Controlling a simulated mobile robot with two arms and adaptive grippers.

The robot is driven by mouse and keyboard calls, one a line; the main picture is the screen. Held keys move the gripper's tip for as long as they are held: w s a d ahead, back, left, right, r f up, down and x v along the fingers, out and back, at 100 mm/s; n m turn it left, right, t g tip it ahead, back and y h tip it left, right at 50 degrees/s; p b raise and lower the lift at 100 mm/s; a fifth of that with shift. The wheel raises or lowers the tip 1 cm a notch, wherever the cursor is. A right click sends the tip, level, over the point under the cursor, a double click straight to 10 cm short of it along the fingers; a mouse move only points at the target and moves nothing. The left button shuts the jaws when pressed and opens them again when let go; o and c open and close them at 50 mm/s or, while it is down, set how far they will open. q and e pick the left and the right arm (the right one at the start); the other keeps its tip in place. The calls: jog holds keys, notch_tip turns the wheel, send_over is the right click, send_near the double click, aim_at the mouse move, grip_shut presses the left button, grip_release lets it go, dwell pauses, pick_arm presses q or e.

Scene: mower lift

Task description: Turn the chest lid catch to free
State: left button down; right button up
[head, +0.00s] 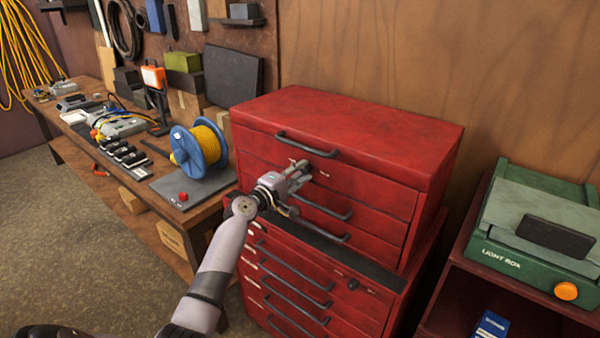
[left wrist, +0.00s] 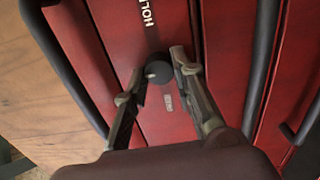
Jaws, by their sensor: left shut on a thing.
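The red tool chest (head: 378,183) stands right of centre in the head view, its lid (head: 350,118) down. My left gripper (head: 302,170) is at the chest's upper front, just below the lid handle (head: 306,146). In the left wrist view, the dark round catch (left wrist: 158,71) sits between the fingertips of my left gripper (left wrist: 157,76), which is shut on it. A dark strip with partly cut-off white lettering, "HOL", runs from the catch. A small plate (left wrist: 168,103) lies beside it, too small to read. My right gripper is not in view.
Drawer handles (head: 322,207) stick out below my gripper. A workbench (head: 195,208) with a blue reel of yellow cable (head: 200,146) stands at left. A green light box (head: 535,230) sits on a red shelf unit at right. Floor is clear at lower left.

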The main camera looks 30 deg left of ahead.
pick_arm(q)
jog(key=c, duration=1.3)
grip_release()
jog(key=s, duration=0.8)
jog(key=s+a, duration=0.1)
jog(key=s, duration=0.3)
jog(key=shift+f, duration=0.1)
